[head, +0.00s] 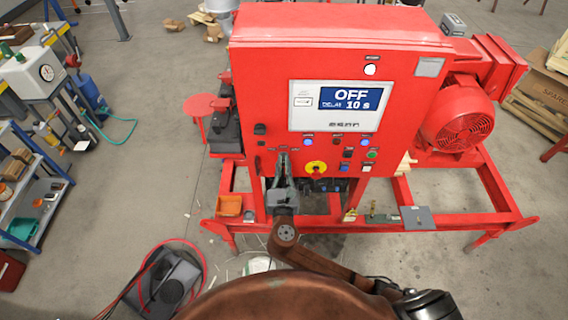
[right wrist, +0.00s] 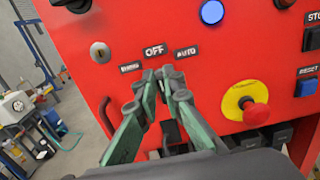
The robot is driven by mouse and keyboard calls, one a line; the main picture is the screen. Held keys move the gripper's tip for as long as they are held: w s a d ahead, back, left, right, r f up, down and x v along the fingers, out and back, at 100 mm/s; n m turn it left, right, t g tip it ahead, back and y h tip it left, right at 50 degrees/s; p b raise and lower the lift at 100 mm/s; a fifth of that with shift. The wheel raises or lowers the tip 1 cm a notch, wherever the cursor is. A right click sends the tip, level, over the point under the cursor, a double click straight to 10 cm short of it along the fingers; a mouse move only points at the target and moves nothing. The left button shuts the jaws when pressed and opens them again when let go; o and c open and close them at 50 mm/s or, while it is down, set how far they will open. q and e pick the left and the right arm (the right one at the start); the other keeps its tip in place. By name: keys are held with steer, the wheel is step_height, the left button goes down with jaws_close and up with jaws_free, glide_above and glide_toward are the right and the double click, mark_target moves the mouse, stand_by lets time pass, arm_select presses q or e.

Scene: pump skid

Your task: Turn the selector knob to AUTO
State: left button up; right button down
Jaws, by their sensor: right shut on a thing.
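My right gripper (head: 283,160) is at the front of the red control cabinet (head: 262,80), left of the emergency stop. In the right wrist view its green fingertips (right wrist: 167,76) are closed together just below the OFF label (right wrist: 154,50) and the AUTO label (right wrist: 186,52). A third label (right wrist: 130,67) to their left is too blurred to read. The fingers are shut on the selector knob, which they hide almost wholly, so its pointing direction cannot be told. My left gripper is not in view.
The emergency stop, a red mushroom button (right wrist: 256,114) on a yellow ring, sits close to the right of the fingers. A key lock (right wrist: 100,52) is to their left and a blue lamp (right wrist: 212,12) above. A blue RESET button (right wrist: 306,87) is farther right.

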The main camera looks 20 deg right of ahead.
steer(key=shift+s+d+f+m, duration=0.1)
steer(key=shift+d+m, duration=0.1)
steer(key=shift+m, duration=0.9)
steer(key=shift+d+m, duration=0.15)
steer(key=shift+m, duration=0.95)
steer(key=m, duration=0.1)
steer(key=m+b, duration=0.1)
steer(key=m, duration=0.1)
steer(key=m+b, duration=0.1)
steer(key=m, duration=0.1)
steer(key=shift+s+d+f, duration=0.1)
steer(key=shift+d+f, duration=0.1)
steer(key=shift+d, duration=0.15)
steer(key=shift+m, duration=0.4)
steer(key=c, duration=2)
jaws_free()
steer(key=shift+c, duration=0.2)
steer(key=shift+s, duration=0.15)
steer(key=v, duration=1.1)
steer(key=shift+s+a, duration=0.2)
steer(key=shift+s, duration=0.15)
